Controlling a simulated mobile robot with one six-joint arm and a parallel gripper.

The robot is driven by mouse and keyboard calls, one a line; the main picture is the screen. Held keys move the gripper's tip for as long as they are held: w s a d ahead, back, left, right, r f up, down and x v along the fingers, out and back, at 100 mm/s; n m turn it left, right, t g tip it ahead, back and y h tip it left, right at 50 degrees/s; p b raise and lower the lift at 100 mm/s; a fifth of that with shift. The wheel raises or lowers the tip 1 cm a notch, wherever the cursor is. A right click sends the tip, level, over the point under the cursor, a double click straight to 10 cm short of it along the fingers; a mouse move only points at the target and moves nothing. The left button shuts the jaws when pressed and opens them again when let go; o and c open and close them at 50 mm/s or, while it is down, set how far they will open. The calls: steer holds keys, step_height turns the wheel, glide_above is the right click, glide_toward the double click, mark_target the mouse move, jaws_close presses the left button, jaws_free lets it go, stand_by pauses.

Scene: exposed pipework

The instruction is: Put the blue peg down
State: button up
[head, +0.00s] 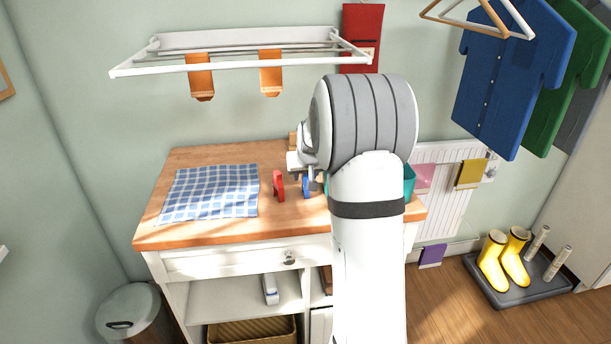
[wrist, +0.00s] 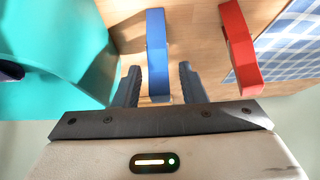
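The blue peg (head: 306,187) is on the wooden tabletop, to the right of a red peg (head: 279,186). In the wrist view the blue peg (wrist: 157,55) lies between the two fingers of my gripper (wrist: 160,82), with a visible gap on each side. My gripper is open around it. In the head view my gripper (head: 312,178) is low over the table, partly hidden by my arm. The red peg (wrist: 239,48) stands outside the fingers, to the right in the wrist view.
A teal container (wrist: 60,50) is close to the left finger in the wrist view; in the head view it (head: 410,180) is mostly behind my arm. A blue checked cloth (head: 211,192) covers the table's left part. A drying rack (head: 240,45) hangs above.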

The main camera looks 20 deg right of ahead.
steer(key=v, duration=1.1)
steer(key=s+a+f+n+g, duration=0.1)
steer(key=s+a+f, duration=0.1)
steer(key=s+a, duration=0.4)
steer(key=s+a+f+n+g+y, duration=0.1)
steer(key=s+a, duration=0.5)
steer(key=s, duration=0.7)
steer(key=s+a+f+n+g, duration=0.1)
steer(key=s+a+f+g, duration=0.1)
steer(key=s+a, duration=0.4)
steer(key=s+f, duration=0.1)
steer(key=s, duration=0.3)
steer(key=shift+s+y, duration=0.25)
steer(key=shift+y, duration=0.15)
